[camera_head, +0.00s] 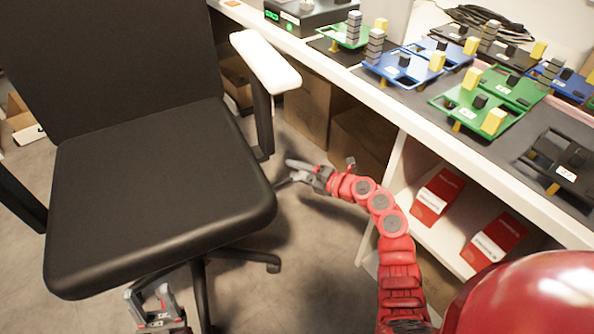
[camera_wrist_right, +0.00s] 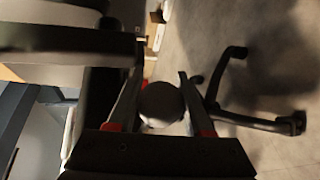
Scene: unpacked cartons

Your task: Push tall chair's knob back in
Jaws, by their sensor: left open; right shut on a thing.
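The tall chair (camera_head: 160,170) is black, with a wide seat and a high back, and fills the left of the head view. In the right wrist view its knob (camera_wrist_right: 161,102) is a round dark end between the fingers of my right gripper (camera_wrist_right: 162,72), which is shut on it. In the head view my right gripper (camera_head: 285,172) is beside the seat's right edge; the knob cannot be made out there. My left gripper (camera_head: 148,291) is open and empty, low in front of the seat's front edge.
A white-edged workbench (camera_head: 460,145) with several green and blue boards runs along the right. Red packets (camera_head: 437,197) lie on its lower shelf, and cartons (camera_head: 305,110) stand beneath it. The chair's armrest (camera_head: 265,62) and star base legs (camera_head: 245,258) stick out nearby.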

